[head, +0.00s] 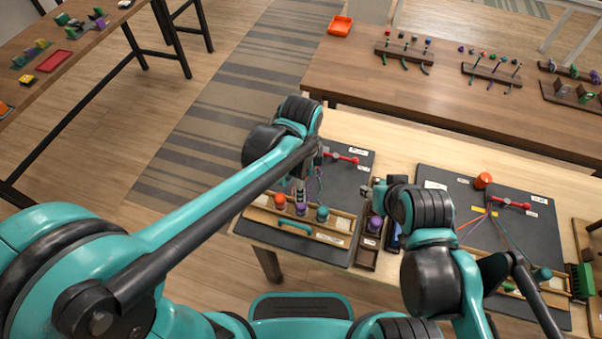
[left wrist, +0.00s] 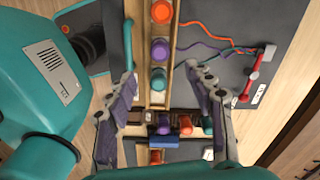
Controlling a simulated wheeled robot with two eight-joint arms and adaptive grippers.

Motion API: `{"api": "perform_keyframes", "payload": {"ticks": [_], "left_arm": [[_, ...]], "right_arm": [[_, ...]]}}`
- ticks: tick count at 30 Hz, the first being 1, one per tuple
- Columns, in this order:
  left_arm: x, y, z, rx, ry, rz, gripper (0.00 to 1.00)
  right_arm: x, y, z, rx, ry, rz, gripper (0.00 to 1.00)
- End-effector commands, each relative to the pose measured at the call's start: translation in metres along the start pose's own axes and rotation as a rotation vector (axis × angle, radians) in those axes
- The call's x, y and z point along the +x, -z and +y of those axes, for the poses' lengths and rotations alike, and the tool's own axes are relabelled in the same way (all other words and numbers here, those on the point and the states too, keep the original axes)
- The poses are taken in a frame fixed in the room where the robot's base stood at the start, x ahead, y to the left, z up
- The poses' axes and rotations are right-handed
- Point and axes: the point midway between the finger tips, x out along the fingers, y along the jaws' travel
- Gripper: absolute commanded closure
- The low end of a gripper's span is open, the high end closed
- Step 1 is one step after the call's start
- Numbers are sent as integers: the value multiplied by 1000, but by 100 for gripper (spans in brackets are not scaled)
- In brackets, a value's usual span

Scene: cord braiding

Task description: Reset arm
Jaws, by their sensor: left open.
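My left gripper (head: 300,188) hangs over the left dark board (head: 345,195), above a wooden rack. Its two fingers are spread apart and empty in the left wrist view (left wrist: 165,110). The rack holds an orange spool (head: 280,201), a purple spool (head: 301,209) and a teal spool (head: 322,214); they also show in the left wrist view as orange (left wrist: 161,12), purple (left wrist: 160,50) and teal (left wrist: 158,78). Coloured cords (left wrist: 210,38) run from a red clamp (left wrist: 258,68). My right gripper (head: 373,191) is between the two boards; its fingers are too small to read.
A narrow wooden tray (head: 367,256) with a purple spool stands between the boards. The right dark board (head: 455,195) carries cords, a red clamp (head: 510,203) and an orange spool (head: 483,180). A brown table (head: 440,100) with racks and an orange tray (head: 340,26) stands behind.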

Motion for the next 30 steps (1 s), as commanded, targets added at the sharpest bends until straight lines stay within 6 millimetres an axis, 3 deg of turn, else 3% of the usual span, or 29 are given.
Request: {"api": "perform_keyframes", "payload": {"ticks": [8,11,21,25,30], "left_arm": [[-9,-11,2,-72,24,10,47],[-20,-33,6,-243,83,39,47],[-50,-136,42,-1147,376,285,47],[-51,-160,54,-1391,452,388,47],[-51,-174,61,-1547,497,465,47]], "right_arm": [[0,0,0,0,0,0,60],[0,0,0,0,0,0,60],[2,-1,0,0,0,0,60],[2,-2,0,0,0,0,60],[2,-2,0,0,0,0,60]]}}
